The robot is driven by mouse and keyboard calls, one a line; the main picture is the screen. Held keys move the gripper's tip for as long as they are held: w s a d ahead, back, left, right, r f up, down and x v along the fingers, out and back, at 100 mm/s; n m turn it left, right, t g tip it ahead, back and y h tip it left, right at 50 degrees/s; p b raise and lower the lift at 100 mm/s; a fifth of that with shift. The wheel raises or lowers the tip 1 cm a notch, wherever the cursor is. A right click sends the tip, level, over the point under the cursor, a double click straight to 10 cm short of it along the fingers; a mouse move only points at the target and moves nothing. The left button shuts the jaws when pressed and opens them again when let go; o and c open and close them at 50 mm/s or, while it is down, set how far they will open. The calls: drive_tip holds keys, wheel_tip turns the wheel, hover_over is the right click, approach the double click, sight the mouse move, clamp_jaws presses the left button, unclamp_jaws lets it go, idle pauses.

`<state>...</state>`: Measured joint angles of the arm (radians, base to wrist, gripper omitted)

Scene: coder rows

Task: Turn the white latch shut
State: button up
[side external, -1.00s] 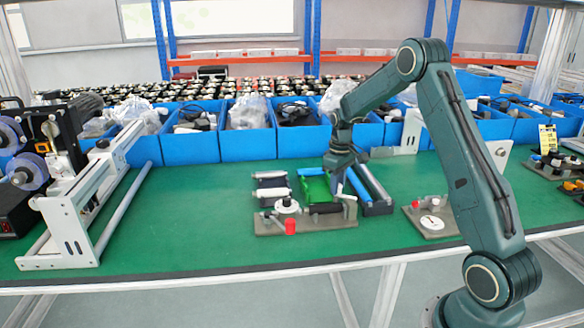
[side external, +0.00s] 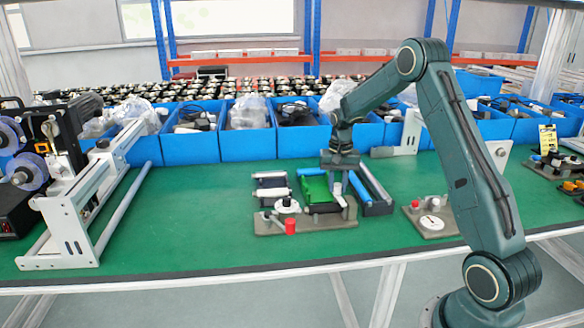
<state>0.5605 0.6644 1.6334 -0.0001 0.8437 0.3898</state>
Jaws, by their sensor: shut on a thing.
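My gripper (side external: 339,180) points down over the right part of a grey fixture plate (side external: 264,229) on the green bench. It is shut on a small white piece, which looks like the white latch (side external: 338,190). The fingers hide part of it, and its exact angle is too small to tell. A green block (side external: 314,187) lies just left of the gripper. A dark bar lies between the knob and the gripper.
A dark tray with a blue rod (side external: 371,183) lies close to the right of the gripper. A second plate with a white dial (side external: 432,222) stands further right. Blue bins (side external: 248,143) line the back. A white frame (side external: 70,225) stands at left, with clear green bench between.

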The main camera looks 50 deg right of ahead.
drive_tip(key=shift+m, duration=0.6)
drive_tip(key=o, duration=1)
drive_tip(key=shift+r, duration=0.1)
wheel_tip(320, 180, up, 14)
drive_tip(key=shift+f, duration=0.2)
drive_tip(key=shift+a, duration=0.1)
